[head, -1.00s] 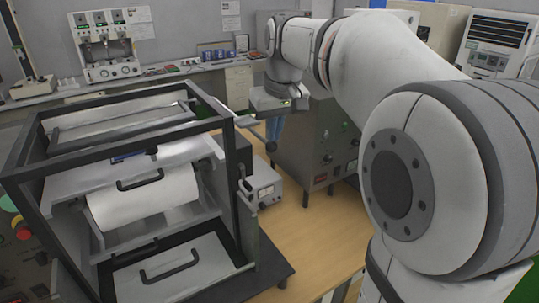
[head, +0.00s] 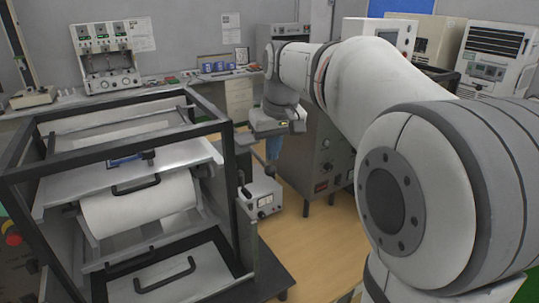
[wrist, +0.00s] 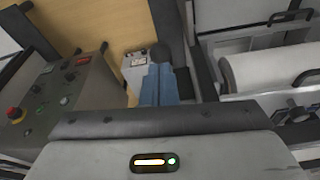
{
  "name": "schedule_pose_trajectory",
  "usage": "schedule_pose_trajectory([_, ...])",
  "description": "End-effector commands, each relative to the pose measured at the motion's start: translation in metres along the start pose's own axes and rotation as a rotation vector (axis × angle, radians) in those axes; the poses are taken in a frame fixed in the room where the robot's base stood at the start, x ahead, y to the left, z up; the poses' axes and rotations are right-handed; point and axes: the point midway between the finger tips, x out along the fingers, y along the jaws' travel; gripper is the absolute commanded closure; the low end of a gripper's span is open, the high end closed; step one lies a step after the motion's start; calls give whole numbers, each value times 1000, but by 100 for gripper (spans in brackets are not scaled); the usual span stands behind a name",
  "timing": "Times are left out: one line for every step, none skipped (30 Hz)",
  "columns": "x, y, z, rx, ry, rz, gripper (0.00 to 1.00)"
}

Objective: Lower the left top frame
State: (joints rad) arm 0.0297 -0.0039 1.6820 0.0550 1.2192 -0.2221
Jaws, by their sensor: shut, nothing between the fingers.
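The machine on the left of the head view has a black outer frame (head: 120,158). A lighter inner top frame (head: 115,124) with a crossbar sits inside its upper opening. I cannot tell how far it is raised. My gripper (head: 272,148) hangs just right of the machine's upper right corner, pointing down. In the wrist view its blue fingers (wrist: 158,86) are shut, with nothing visible between them. A dark rounded knob (wrist: 162,54) shows just beyond the fingertips; I cannot tell whether they touch it.
A white roll (head: 140,205) and black handles sit within the machine. A small metered box (head: 262,198) stands beside it. A grey control cabinet (head: 318,150) stands close to the gripper's right. Wooden floor (head: 325,235) is clear in front of the cabinet.

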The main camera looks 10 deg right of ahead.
Motion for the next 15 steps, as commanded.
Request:
schedule_pose_trajectory([-1, 0, 0, 0, 0, 0, 100])
schedule_pose_trajectory([-2, 0, 1, 0, 1, 0, 100])
schedule_pose_trajectory([-3, 0, 3, 0, 1, 0, 100])
schedule_pose_trajectory([-5, 0, 5, 0, 2, 1, 100])
schedule_pose_trajectory([-7, 0, 8, 0, 2, 1, 100])
schedule_pose_trajectory([-10, 0, 12, 0, 2, 1, 100])
schedule_pose_trajectory([-12, 0, 16, 0, 2, 1, 100])
schedule_pose_trajectory([-14, 0, 20, 0, 2, 1, 100])
schedule_pose_trajectory([-16, 0, 24, 0, 2, 1, 100])
schedule_pose_trajectory([-18, 0, 26, 0, 1, 1, 100])
schedule_pose_trajectory([-19, 0, 27, 0, 1, 1, 100])
schedule_pose_trajectory([-19, 0, 27, 0, 1, 0, 100])
schedule_pose_trajectory([-19, 0, 27, -1, 0, 0, 100])
schedule_pose_trajectory([-19, 0, 27, -1, 0, 0, 100])
schedule_pose_trajectory([-19, 0, 27, -1, 0, 0, 100])
